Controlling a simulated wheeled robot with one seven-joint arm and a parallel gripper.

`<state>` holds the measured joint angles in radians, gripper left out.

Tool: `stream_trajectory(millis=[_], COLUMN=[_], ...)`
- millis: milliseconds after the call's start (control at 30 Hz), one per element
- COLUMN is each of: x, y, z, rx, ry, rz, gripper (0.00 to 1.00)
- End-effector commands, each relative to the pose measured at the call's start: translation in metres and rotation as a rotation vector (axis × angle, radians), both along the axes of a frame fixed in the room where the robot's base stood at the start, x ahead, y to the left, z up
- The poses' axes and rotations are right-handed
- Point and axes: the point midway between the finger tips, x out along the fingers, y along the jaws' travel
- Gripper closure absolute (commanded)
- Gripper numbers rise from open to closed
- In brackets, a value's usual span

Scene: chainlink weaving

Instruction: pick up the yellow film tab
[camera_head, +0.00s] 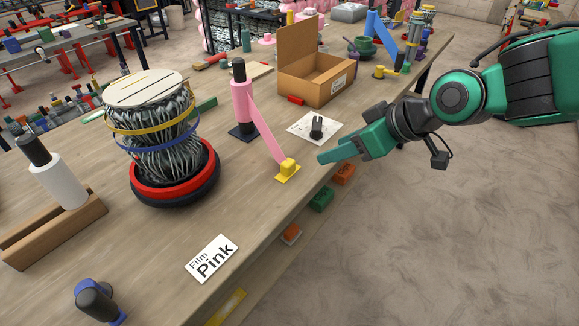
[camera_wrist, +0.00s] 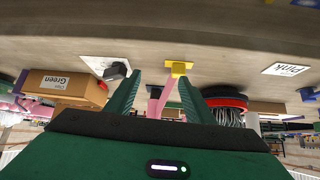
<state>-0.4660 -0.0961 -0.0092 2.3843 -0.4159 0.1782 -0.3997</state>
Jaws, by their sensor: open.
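The yellow film tab (camera_head: 287,169) sits on the wooden workbench at the end of a pink film strip (camera_head: 264,133). The strip slants down to it from an upright pink film roll (camera_head: 241,100) with a black top and dark base. In the wrist view the yellow tab (camera_wrist: 178,68) shows beyond the fingertips, between their lines, with the pink strip (camera_wrist: 170,95) running from it. My gripper (camera_head: 322,157) is open and empty, to the right of the tab and apart from it. In the wrist view its two green fingers (camera_wrist: 162,82) are spread.
A white card with a black object (camera_head: 316,127) lies behind my gripper. An open cardboard box (camera_head: 318,88) stands farther back. A wire bundle on a red and black ring (camera_head: 175,184) stands left. A "Film Pink" card (camera_head: 212,258) lies in front. The bench around the tab's front is clear.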

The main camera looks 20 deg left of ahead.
Motion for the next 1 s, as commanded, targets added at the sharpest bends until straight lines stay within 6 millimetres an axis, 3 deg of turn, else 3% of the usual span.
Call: stream_trajectory(millis=[33, 100, 200, 500, 767, 1000], x=[-0.007, -0.012, -0.015, -0.005, -0.001, 0.0], y=[0.018, 0.035, 0.049, 0.076, 0.085, 0.102], z=[0.001, 0.004, 0.003, -0.025, -0.035, -0.062], rx=[0.019, 0.042, 0.056, 0.057, 0.057, 0.055], ry=[-0.012, -0.027, -0.035, -0.036, -0.036, -0.035], rz=[0.042, 0.081, 0.105, 0.106, 0.104, 0.106], gripper=[0.52, 0.52, 0.52, 0.52, 0.52, 0.52])
